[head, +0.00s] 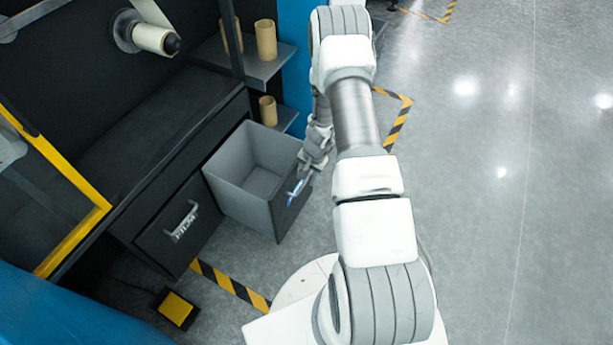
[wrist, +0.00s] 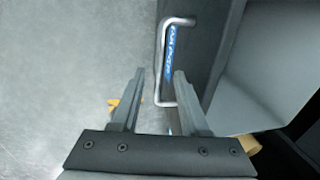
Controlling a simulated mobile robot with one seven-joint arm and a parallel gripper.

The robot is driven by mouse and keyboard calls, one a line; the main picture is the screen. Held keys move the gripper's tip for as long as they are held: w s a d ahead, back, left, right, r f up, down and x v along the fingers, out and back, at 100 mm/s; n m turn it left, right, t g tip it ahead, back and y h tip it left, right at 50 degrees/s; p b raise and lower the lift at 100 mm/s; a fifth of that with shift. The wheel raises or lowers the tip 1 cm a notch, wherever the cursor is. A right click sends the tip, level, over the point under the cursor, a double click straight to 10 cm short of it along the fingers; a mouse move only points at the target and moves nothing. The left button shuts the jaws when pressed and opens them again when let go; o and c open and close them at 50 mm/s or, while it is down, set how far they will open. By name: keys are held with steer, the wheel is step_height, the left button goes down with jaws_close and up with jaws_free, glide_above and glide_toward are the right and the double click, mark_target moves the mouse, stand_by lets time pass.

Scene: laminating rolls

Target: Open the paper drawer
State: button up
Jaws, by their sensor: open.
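The paper drawer (head: 243,197) is pulled well out of the dark machine cabinet, and its grey inside shows empty in the head view. Its dark front also shows in the wrist view (wrist: 197,60), with a silver bar handle (wrist: 160,62) and a blue label (wrist: 170,52) whose text I cannot read clearly. My gripper (wrist: 158,74) is open, its two fingers on either side of the handle's lower part. I cannot tell whether either finger touches the handle. In the head view my gripper (head: 298,186) is small and close to the drawer front.
A closed drawer labelled FILM (head: 178,232) is left of the open one. Cardboard tubes (head: 266,40) stand on side shelves. A yellow pedal (head: 175,309) and striped floor tape (head: 230,286) lie below. The floor at right (head: 500,200) is clear.

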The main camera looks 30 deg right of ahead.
step_height(320, 180, up, 16)
steer(key=s+d+p, duration=0.1)
steer(key=s+p, duration=0.1)
steer(key=p, duration=0.2)
steer(key=shift+s+d+r+p, duration=0.2)
steer(key=shift+s+d+p, duration=0.05)
steer(key=shift+d+p, duration=0.15)
steer(key=s+a+r+n+t, duration=0.1)
steer(key=a+r+n, duration=0.3)
steer(key=r, duration=0.9)
steer(key=s+a+r+n+t, duration=0.1)
steer(key=s+a+r+n, duration=0.1)
steer(key=a+r, duration=0.8)
steer(key=s+a+r+n+t+h, duration=0.15)
steer(key=s+r+n, duration=0.35)
steer(key=s+r, duration=1.2)
step_height(320, 180, up, 16)
steer(key=p, duration=1.7)
steer(key=shift+s+d+f, duration=0.15)
steer(key=shift+s+d, duration=0.1)
steer(key=shift+s, duration=0.15)
